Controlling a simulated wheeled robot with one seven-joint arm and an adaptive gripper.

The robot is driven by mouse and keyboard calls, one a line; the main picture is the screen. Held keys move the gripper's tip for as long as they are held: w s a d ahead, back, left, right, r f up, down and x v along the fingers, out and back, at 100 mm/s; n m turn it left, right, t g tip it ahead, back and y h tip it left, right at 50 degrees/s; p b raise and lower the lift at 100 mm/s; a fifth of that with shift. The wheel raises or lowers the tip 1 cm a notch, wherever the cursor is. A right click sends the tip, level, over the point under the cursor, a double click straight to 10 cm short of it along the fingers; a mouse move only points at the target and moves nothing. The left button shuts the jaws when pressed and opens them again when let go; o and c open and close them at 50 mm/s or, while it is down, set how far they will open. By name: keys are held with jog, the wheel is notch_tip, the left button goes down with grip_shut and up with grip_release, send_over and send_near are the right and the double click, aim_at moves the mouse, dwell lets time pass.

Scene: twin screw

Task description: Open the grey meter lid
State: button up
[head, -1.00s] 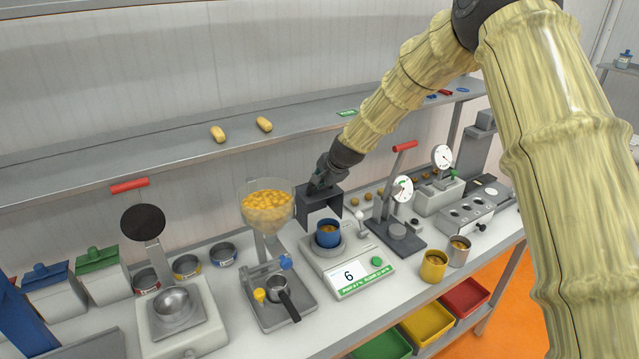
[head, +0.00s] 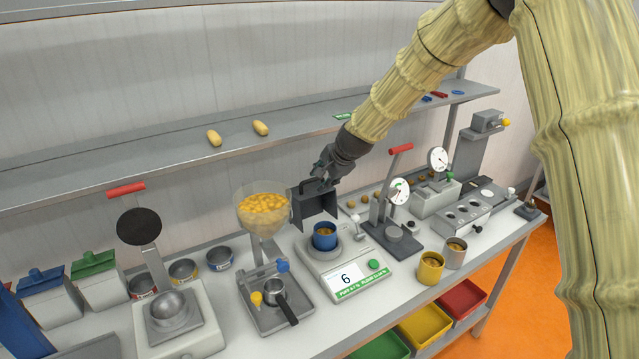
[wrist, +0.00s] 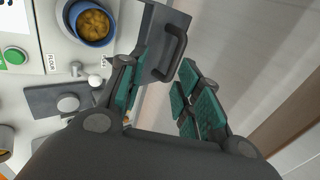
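The dark grey, box-like lid (head: 318,207) stands tilted up at the back of the light grey meter (head: 370,280), whose display reads 6. Its bar handle (wrist: 178,50) shows in the wrist view. A blue cup with yellow-brown contents (head: 325,237) sits on the meter's round seat, uncovered; it also shows in the wrist view (wrist: 92,22). My gripper (head: 322,172) is at the lid's upper edge. In the wrist view my gripper's teal-padded fingers (wrist: 163,75) are spread, with the handle end near the gap between their tips. I see no firm contact.
A hopper of yellow pieces (head: 263,208) stands close left of the lid. A press with a red handle and gauge (head: 395,215) stands close right. A shelf (head: 180,140) runs behind. Yellow (head: 430,268) and grey-brown (head: 456,252) cups stand at the front right.

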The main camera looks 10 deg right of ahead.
jog(key=shift+v, duration=2.8)
